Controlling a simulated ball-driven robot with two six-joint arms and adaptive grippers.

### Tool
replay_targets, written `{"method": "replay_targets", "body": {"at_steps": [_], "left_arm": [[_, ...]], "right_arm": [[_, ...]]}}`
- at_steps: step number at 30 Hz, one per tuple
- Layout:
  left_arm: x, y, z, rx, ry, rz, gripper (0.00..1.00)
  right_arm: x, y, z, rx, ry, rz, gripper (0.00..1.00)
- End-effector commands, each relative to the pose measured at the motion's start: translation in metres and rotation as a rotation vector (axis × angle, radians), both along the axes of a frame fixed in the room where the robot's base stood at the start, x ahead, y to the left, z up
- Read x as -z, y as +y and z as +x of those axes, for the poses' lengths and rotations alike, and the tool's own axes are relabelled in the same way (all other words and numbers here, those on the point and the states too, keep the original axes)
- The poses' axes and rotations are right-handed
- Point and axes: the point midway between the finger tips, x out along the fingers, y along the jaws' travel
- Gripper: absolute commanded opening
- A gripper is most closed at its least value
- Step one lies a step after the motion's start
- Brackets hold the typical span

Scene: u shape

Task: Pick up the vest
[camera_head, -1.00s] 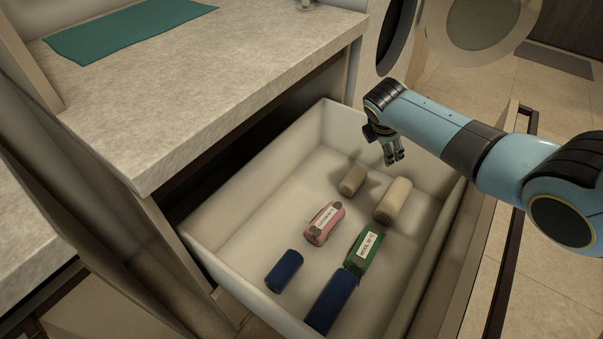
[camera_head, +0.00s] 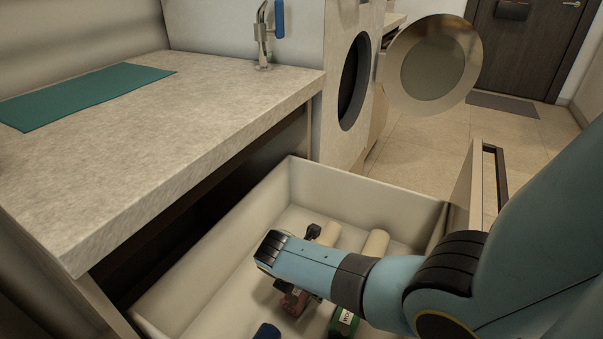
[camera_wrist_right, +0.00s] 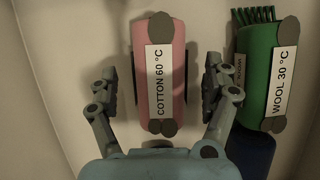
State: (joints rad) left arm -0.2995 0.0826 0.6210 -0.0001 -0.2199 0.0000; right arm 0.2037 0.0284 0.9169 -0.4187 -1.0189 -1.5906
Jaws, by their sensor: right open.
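A pink rolled garment with a white label "COTTON 60 °C" (camera_wrist_right: 176,45) lies in the drawer, upright in the right wrist view. It also shows partly in the head view (camera_head: 294,302), with my arm covering some of it. My right gripper (camera_wrist_right: 162,72) is open, one finger on each side of the pink roll, with small gaps. I cannot tell how high the fingers are above the drawer floor. No roll is marked as a vest by its label. My left gripper is out of view.
A green roll labelled "WOOL 30 °C" (camera_wrist_right: 258,62) lies close beside the right finger. Beige rolls (camera_head: 374,246) and blue rolls (camera_head: 267,331) share the open drawer (camera_head: 365,193). The worktop (camera_head: 200,110) borders it on the left.

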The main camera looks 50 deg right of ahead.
Motion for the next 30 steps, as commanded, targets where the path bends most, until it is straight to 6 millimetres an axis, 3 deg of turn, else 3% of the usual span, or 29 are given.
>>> {"method": "replay_targets", "body": {"at_steps": [1,5,26,30], "left_arm": [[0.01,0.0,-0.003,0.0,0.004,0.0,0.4],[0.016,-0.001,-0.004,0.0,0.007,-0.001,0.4],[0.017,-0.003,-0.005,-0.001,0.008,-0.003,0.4],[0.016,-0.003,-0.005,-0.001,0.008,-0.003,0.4]], "right_arm": [[0.013,-0.004,0.0,0.001,0.005,-0.001,0.83],[0.023,-0.008,0.002,0.0,0.002,-0.001,0.83],[0.026,-0.009,0.002,0.0,0.0,0.0,0.83],[0.026,-0.009,0.002,0.001,0.0,0.0,0.66]]}}
